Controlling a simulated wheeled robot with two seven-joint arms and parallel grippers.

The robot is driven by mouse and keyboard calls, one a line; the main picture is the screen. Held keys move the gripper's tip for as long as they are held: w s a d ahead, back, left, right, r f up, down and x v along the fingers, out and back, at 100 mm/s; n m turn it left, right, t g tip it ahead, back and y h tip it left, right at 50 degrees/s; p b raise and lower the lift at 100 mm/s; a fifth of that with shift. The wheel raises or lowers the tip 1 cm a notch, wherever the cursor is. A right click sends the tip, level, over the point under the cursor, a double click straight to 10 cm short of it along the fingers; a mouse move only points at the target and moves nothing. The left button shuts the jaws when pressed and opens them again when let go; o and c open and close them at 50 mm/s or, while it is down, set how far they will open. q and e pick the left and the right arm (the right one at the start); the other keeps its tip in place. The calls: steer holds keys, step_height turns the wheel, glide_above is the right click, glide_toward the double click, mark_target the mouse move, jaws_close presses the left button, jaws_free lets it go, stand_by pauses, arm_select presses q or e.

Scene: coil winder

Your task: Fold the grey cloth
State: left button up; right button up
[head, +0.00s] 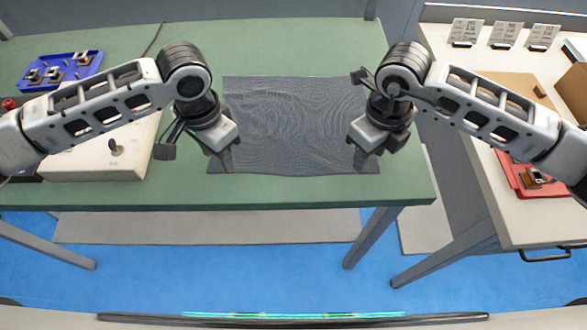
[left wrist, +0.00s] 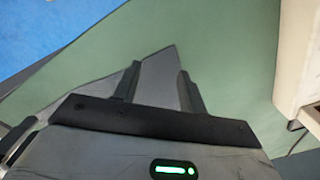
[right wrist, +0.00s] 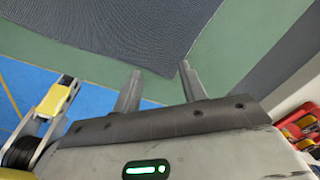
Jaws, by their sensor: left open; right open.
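The grey cloth (head: 290,120) lies flat and spread out on the green table (head: 60,195), its near edge close to the table's front. My left gripper (head: 228,160) is open over the cloth's near left corner. In the left wrist view the cloth's corner (left wrist: 158,72) shows between the two open fingers. My right gripper (head: 362,160) is open at the near right corner. In the right wrist view the cloth (right wrist: 125,28) fills the upper left, and its corner reaches between the fingertips. Whether the fingers touch the cloth, I cannot tell.
A blue tray (head: 85,75) with small parts stands at the back left. A white box with a knob (head: 95,160) is left of the cloth. A white table on the right (head: 520,225) holds a red tray (head: 515,180), cardboard and label cards. The table behind the cloth is clear.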

arm_select(q)
steer(key=shift+f, duration=0.8)
arm_select(e)
steer(key=shift+f, duration=0.8)
arm_select(q)
steer(key=shift+f, duration=0.15)
arm_select(e)
steer(key=shift+f, duration=0.15)
arm_select(q)
jaws_close()
arm_select(e)
jaws_close()
